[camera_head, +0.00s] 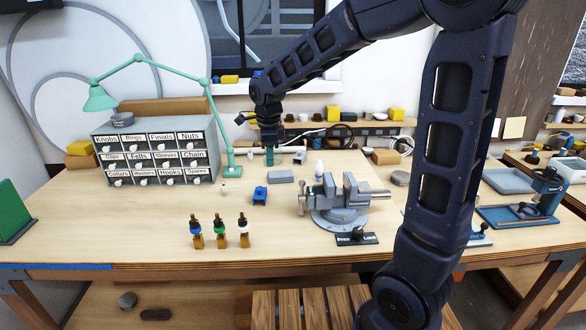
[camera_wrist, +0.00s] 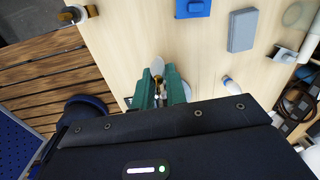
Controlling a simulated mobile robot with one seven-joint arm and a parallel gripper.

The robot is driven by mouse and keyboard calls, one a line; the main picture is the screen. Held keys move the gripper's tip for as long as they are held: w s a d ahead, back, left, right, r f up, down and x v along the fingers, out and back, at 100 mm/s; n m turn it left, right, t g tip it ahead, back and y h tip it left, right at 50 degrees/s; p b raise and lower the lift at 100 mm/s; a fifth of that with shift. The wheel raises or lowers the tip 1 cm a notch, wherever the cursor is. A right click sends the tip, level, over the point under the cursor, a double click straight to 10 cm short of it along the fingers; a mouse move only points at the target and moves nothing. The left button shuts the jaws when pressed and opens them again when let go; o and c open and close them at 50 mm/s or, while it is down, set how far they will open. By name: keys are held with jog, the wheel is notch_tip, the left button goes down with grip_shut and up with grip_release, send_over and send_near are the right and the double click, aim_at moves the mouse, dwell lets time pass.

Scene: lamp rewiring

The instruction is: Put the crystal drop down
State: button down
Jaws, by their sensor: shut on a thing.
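The crystal drop (camera_wrist: 158,68) shows in the wrist view as a small pale, glassy oval at the tips of my green gripper fingers. My gripper (camera_wrist: 157,88) is shut on it, and the fingers hide part of it. In the head view my gripper (camera_head: 269,157) points down over the back middle of the table (camera_head: 130,225), to the right of the drawer cabinet. The drop is too small to make out in that view. I cannot tell how far it is above the tabletop.
A blue block (camera_head: 260,195) and a grey box (camera_head: 281,176) lie near my gripper. A white bottle (camera_head: 319,168) and a grey vise (camera_head: 340,198) stand to the right. The drawer cabinet (camera_head: 155,150) and green lamp (camera_head: 228,140) stand left.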

jog(key=shift+r, duration=0.25)
jog(key=shift+w+d, duration=0.1)
jog(key=shift+w, duration=0.1)
jog(key=w+d+m, duration=0.5)
jog(key=w+d, duration=1.9)
jog(key=w, duration=0.4)
jog(key=m+g, duration=0.1)
jog(key=m, duration=0.3)
send_over(409, 171)
notch_tip(409, 171, down, 5)
notch_tip(409, 171, down, 20)
jog(key=shift+a+r, duration=0.1)
